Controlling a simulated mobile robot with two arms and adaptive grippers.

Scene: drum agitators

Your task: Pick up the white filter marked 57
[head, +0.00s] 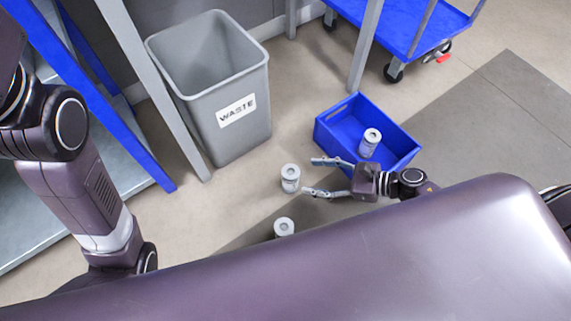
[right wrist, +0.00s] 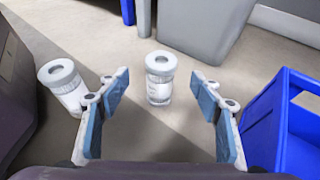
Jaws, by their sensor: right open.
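A white filter (head: 290,178) stands upright on the floor just beyond the fingertips of my right gripper (head: 312,177). In the right wrist view this filter (right wrist: 159,80) is centred between the open fingers, apart from them. A second white filter (head: 284,227) stands nearer my body, partly hidden by it. It shows at the left of the right wrist view (right wrist: 63,86), beyond the left finger. A third white filter (head: 369,144) is in the blue crate. The numbers on the filters are too small to read. My left arm is at the left; its gripper is not visible.
The blue crate (head: 339,151) sits on the floor right of the right gripper, close to its finger in the wrist view (right wrist: 262,127). A grey waste bin (head: 222,90) stands behind. A blue cart (head: 410,28) is at the back right. Blue and grey shelving is at the left.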

